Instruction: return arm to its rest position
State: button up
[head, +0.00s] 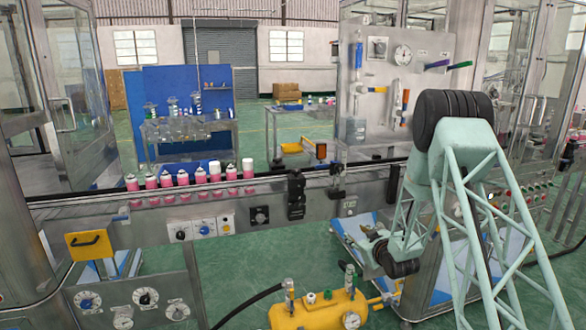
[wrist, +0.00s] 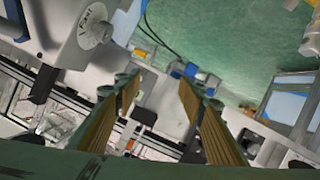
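My gripper (wrist: 160,84) shows in the wrist view as two fingers with tan ribbed pads. The fingers stand well apart and nothing is held between them. Beyond the gap I see green floor and grey machine parts, tilted in the picture. In the head view my pale green lattice arm (head: 462,190) fills the right side. It rises to a thick black joint and folds down to a lower dark joint in front of the machine. The gripper's fingers cannot be made out in the head view.
Several pink cans with white tops (head: 183,178) stand in a row on the conveyor (head: 110,203) at the left. A yellow tank (head: 318,312) with a black hose is at the front. A gauge panel (head: 396,85) stands behind my arm. Green floor is open behind the conveyor.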

jog(key=s+r+m+g+h, duration=0.3)
jog(key=s+r+g, duration=0.2)
jog(key=s+r, duration=2.3)
jog(key=s+a+r+m+g, duration=0.1)
jog(key=s+r, duration=0.1)
jog(key=s, duration=1.4)
jog(key=s+a+r+m+g, duration=0.1)
jog(key=s+a+r+g, duration=0.1)
jog(key=s, duration=1.4)
jog(key=s+a+r+m+g, duration=0.1)
jog(key=s+a+r+g, duration=0.1)
jog(key=s, duration=1.4)
jog(key=shift+s+r, duration=0.25)
jog(key=shift+r, duration=0.35)
